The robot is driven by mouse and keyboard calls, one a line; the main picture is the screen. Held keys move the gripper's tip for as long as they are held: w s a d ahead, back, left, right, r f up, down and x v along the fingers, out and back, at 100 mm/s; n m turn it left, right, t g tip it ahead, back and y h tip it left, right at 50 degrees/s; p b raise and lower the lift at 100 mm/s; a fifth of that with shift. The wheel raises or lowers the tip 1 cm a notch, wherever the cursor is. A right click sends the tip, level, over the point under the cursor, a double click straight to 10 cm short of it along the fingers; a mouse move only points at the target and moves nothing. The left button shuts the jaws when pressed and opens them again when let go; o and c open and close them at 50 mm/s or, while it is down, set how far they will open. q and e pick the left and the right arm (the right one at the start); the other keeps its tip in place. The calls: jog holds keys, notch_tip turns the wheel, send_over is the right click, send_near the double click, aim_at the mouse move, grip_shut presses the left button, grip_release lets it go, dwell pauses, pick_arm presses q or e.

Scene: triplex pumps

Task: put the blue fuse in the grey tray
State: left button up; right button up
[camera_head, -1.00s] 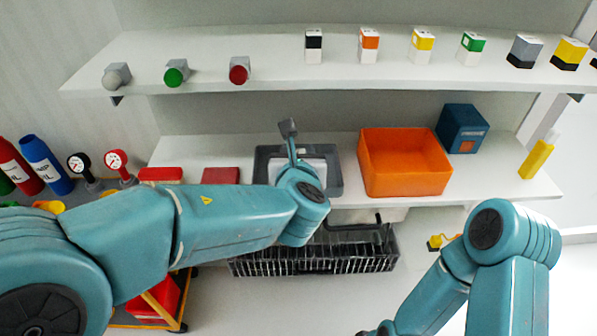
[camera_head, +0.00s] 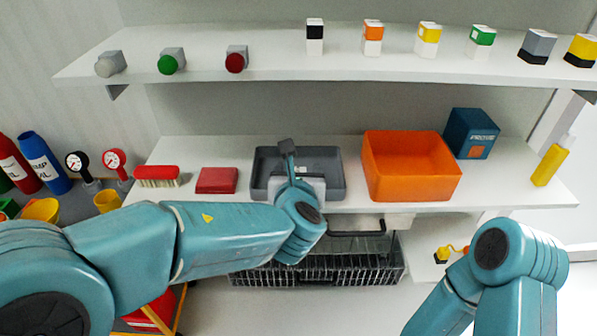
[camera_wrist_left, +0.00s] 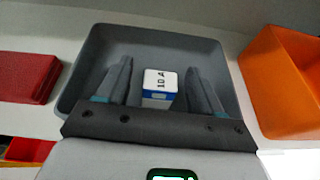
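The blue fuse (camera_wrist_left: 159,88) is a small white block with a blue band and "10 A" on its top. In the left wrist view it is inside the outline of the grey tray (camera_wrist_left: 88,62), between the spread fingers of my left gripper (camera_wrist_left: 158,68), with gaps on both sides. I cannot tell whether it rests on the tray floor. In the head view the grey tray (camera_head: 331,174) sits on the lower shelf, with my left gripper (camera_head: 288,158) over it and my wrist hiding its front. My right gripper is out of view; only its arm shows at lower right.
An orange bin (camera_head: 410,170) stands right of the tray, with a blue box (camera_head: 471,133) behind it. A red block (camera_head: 217,180) and a red brush (camera_head: 157,174) lie to the left. A black wire basket (camera_head: 330,272) is below. The upper shelf holds buttons and several small blocks.

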pick_arm(q)
jog(key=shift+r, duration=0.1)
jog(key=shift+s+r+p, duration=0.1)
jog(key=shift+r+p, duration=0.15)
jog(key=shift+p, duration=0.05)
jog(key=p+v, duration=0.2)
jog(key=v, duration=1)
jog(key=s+a+f+m+g+h, duration=0.1)
jog(key=s+a+f+m+g, duration=0.3)
jog(key=f+m, duration=0.7)
jog(key=s+a+f+m+g+h, duration=0.1)
jog(key=s+a+f+m+g, duration=0.3)
jog(key=s+f+m, duration=0.3)
jog(key=s+a+f+m+g+h, duration=0.1)
jog(key=s+a+f+m+g, duration=0.3)
jog(key=f+m, duration=1.1)
notch_tip(320, 180, down, 9)
jog(key=shift+s+r+g+h, duration=0.25)
jog(key=shift+s+g+h, duration=0.15)
jog(key=shift+s+g, duration=0.55)
